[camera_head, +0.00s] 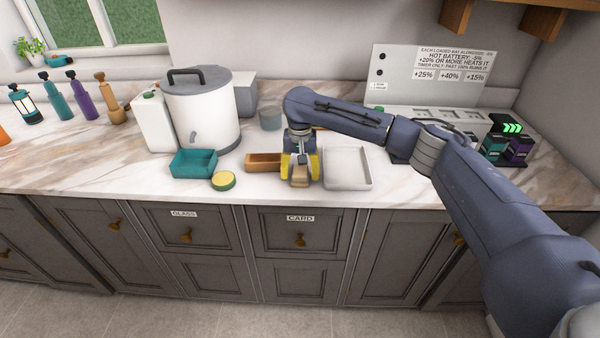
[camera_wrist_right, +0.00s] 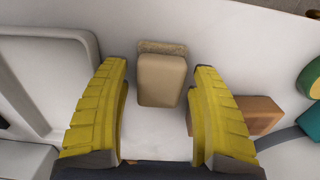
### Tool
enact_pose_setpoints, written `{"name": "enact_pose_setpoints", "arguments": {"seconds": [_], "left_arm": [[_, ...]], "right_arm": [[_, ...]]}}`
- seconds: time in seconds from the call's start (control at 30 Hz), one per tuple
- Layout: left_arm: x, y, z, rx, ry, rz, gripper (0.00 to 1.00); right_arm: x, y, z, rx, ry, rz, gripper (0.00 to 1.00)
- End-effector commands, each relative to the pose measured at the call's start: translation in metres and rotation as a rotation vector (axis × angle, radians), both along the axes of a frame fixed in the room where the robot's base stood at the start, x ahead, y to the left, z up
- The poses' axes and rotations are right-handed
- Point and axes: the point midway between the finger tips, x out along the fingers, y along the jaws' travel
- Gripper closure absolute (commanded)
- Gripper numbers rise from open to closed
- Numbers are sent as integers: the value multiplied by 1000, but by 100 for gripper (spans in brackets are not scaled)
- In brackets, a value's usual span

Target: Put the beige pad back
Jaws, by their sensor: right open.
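The beige pad (camera_wrist_right: 162,80) is a small rounded block in the right wrist view, with a rough tan strip along its far edge. It lies on the pale counter and also shows in the head view (camera_head: 300,181), just below my right gripper. My right gripper (camera_wrist_right: 161,72) has yellow ribbed fingers, open, one on each side of the pad with a gap to both. My left gripper is not in view.
A teal tray (camera_head: 193,163) and a round green-and-yellow item (camera_head: 223,181) sit to the left. A large white pot (camera_head: 203,110) stands behind them. A charger-like rack (camera_head: 510,148) is at the right. The counter's front edge is close.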

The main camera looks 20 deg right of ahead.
Motion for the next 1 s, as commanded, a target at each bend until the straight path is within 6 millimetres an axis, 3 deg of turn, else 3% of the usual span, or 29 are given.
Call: {"name": "enact_pose_setpoints", "arguments": {"seconds": [0.27, 0.7, 1.0], "left_arm": [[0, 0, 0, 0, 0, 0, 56], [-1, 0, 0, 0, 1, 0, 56], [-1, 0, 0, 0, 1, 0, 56]], "right_arm": [[1, 0, 9, -1, -3, 0, 36], [1, 0, 82, -1, -4, 1, 36], [0, 0, 115, -1, -2, 0, 36]]}}
